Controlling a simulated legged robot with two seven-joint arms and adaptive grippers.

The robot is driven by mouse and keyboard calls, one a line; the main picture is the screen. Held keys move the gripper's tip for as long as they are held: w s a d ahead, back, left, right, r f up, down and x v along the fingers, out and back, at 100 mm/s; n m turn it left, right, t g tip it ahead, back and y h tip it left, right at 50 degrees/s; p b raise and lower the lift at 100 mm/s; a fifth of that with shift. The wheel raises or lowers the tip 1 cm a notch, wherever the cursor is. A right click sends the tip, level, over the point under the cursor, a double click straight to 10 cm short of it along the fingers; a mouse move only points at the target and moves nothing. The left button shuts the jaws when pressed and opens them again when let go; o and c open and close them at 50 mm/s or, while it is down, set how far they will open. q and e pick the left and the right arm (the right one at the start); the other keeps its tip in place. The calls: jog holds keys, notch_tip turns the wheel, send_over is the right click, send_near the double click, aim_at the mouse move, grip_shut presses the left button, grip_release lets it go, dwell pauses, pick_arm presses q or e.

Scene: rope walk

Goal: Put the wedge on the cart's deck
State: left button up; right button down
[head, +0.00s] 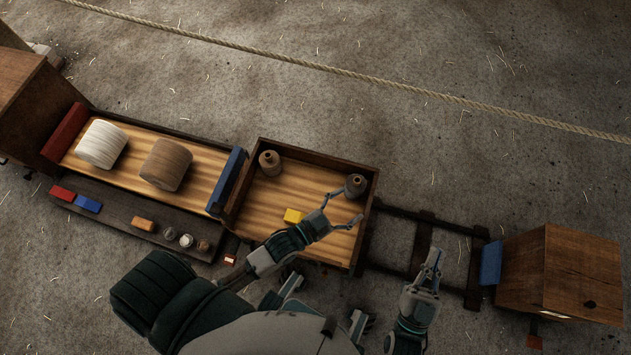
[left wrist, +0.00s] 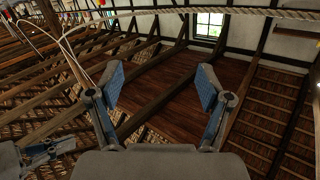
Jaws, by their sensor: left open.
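The cart's deck (head: 262,205) is a pale wooden tray with dark raised sides. A small yellow block (head: 293,215) lies on it; it may be the wedge, but its exact shape is too small to tell. My left gripper (head: 346,206) is open and empty above the right part of the deck, right of the yellow block and close to a dark bottle (head: 355,186). In the left wrist view, the left gripper's blue-padded fingers (left wrist: 162,86) stand wide apart with nothing between them. My right gripper (head: 435,262) is right of the cart, over the rails; its finger gap is unclear.
A brown bottle (head: 270,163) stands on the deck's far left. Left is a bench (head: 127,172) with two spools; its front shelf (head: 117,212) holds red, blue and orange blocks and small jars. Rails (head: 419,246) lead right to a wooden box (head: 565,272). A rope (head: 400,86) crosses behind.

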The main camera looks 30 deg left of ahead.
pick_arm(q)
jog(key=s+a+r+n+t+y, duration=0.1)
jog(key=s+a+r+n+t, duration=0.1)
jog(key=r, duration=0.6)
jog(key=s+a+r+n+t, duration=0.3)
jog(key=s+a+r+t, duration=0.1)
jog(key=r, duration=0.4)
jog(key=shift+s+r+t+y, duration=0.35)
jog(key=shift+t+y, duration=0.05)
jog(key=shift+t, duration=0.3)
pick_arm(e)
jog(key=shift+a, duration=0.25)
pick_arm(q)
jog(key=shift+d, duration=0.2)
pick_arm(e)
jog(key=shift+d, duration=0.1)
